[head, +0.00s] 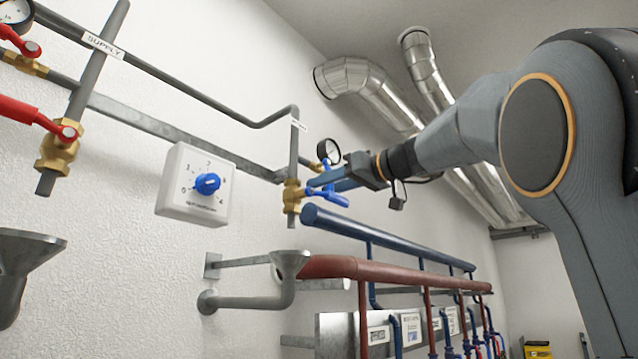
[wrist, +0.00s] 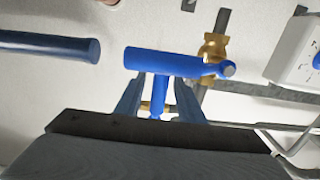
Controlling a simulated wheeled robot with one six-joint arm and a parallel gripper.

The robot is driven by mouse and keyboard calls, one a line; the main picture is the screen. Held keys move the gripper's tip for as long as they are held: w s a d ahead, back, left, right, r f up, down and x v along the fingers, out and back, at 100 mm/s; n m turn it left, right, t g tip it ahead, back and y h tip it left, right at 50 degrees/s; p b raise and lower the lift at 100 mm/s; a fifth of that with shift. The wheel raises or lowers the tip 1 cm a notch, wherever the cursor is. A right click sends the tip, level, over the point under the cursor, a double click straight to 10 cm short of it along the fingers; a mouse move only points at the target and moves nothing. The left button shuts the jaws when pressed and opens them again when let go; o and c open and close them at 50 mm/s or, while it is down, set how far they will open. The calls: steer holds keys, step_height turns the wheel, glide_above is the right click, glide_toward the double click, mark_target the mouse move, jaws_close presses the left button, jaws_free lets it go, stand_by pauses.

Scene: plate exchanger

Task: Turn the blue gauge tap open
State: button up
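The small blue gauge tap (head: 327,168) sits on brass just below the round gauge (head: 328,150) in the head view. It shows in the wrist view (wrist: 158,97) as a narrow blue handle between my fingers, with a bit of brass behind. My gripper (head: 322,183) is at the tap; in the wrist view my gripper (wrist: 158,90) has its fingers apart, one on each side of the handle, with gaps visible. A larger blue lever (head: 328,197) on the brass valve (head: 293,196) lies just below; it crosses above my fingertips in the wrist view (wrist: 165,62). Whether they touch it is unclear.
A white dial box (head: 196,186) with a blue knob hangs on the wall to the left. Blue pipe (head: 385,240) and red pipe (head: 390,270) run below. A grey drain funnel (head: 290,264) stands under the valve. Red-handled valves (head: 35,117) are far left.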

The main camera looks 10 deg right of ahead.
steer(key=shift+p+x, duration=0.4)
steer(key=shift+x, duration=0.95)
jaws_close()
